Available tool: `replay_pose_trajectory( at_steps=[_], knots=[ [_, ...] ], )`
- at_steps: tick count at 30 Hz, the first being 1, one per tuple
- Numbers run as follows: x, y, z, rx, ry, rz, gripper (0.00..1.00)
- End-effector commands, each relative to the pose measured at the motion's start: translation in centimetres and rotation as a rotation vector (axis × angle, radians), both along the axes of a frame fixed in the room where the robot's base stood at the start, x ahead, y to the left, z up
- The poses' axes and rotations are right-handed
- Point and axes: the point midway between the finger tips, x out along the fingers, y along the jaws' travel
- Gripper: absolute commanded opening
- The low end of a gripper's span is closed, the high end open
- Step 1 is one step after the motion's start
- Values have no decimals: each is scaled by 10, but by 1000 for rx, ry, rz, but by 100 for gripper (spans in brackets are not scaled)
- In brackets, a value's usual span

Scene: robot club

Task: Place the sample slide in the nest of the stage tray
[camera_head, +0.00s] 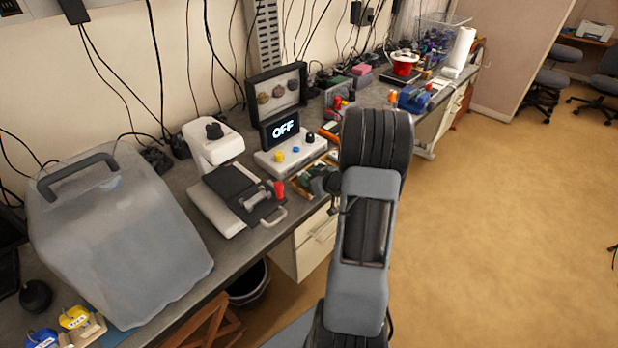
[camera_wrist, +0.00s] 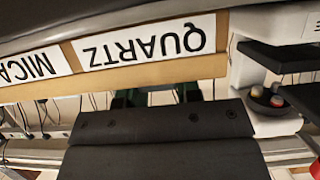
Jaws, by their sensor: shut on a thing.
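The dark stage tray (camera_head: 228,181) is on the white-based instrument in the head view, with a pale metal fitting on top and a handle in front. I cannot make out the nest clearly. My gripper (camera_head: 318,182) is right of the tray, low at the bench's front edge and partly behind my arm. In the wrist view my gripper (camera_wrist: 157,97) is shut, its greenish fingertips behind its dark body, beside a wooden rack (camera_wrist: 150,72) labelled QUARTZ and MICA, upside down. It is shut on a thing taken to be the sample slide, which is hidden.
A control box (camera_head: 290,155) with an OFF display stands behind the tray. A red knob (camera_head: 279,190) rises at the tray's right. A large translucent cover (camera_head: 120,235) fills the bench at left. The floor (camera_head: 490,230) at right is clear.

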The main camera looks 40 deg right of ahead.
Motion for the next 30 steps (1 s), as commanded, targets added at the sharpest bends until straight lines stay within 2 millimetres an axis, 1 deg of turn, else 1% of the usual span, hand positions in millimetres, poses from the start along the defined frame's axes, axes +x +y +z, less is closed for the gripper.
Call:
replay_pose_trajectory(
  at_steps=[4,5,12,19,23,27,30],
  knots=[
    [0,0,-6,1,0,0,8],
    [0,0,-4,0,0,0,34],
    [0,0,-4,0,0,0,57],
    [0,0,-4,-2,-1,1,57],
    [-23,-5,7,-2,-1,-5,57],
    [-52,-11,14,-2,-1,-7,57],
    [-71,-15,24,-2,-1,-6,57]
  ],
)
